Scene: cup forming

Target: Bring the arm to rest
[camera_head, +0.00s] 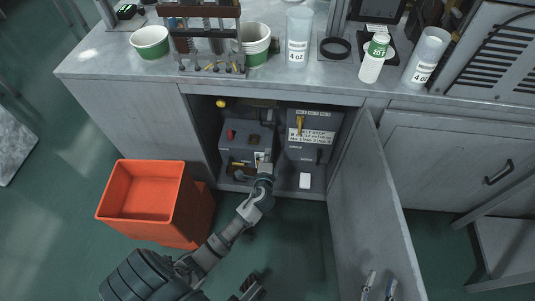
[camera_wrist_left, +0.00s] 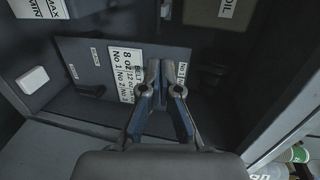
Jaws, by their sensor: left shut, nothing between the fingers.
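My left gripper (camera_head: 264,160) reaches into the open cabinet under the counter, in front of the control boxes. It is shut and empty. In the left wrist view its fingers (camera_wrist_left: 160,72) are together in front of a grey panel (camera_wrist_left: 85,58) with a white size label (camera_wrist_left: 124,75). The head view shows a left box (camera_head: 238,146) with a red knob and a right box (camera_head: 314,130) with a yellow lever (camera_head: 299,126). My right gripper (camera_head: 379,285) shows at the bottom edge with its two fingers apart and nothing visible between them.
An orange bin (camera_head: 141,204) stands on the floor left of the cabinet opening. The cabinet door (camera_head: 372,215) hangs open on the right. A white block (camera_head: 305,180) lies on the cabinet floor. Cups, a rack (camera_head: 205,38) and a bottle (camera_head: 372,66) stand on the counter (camera_head: 112,56).

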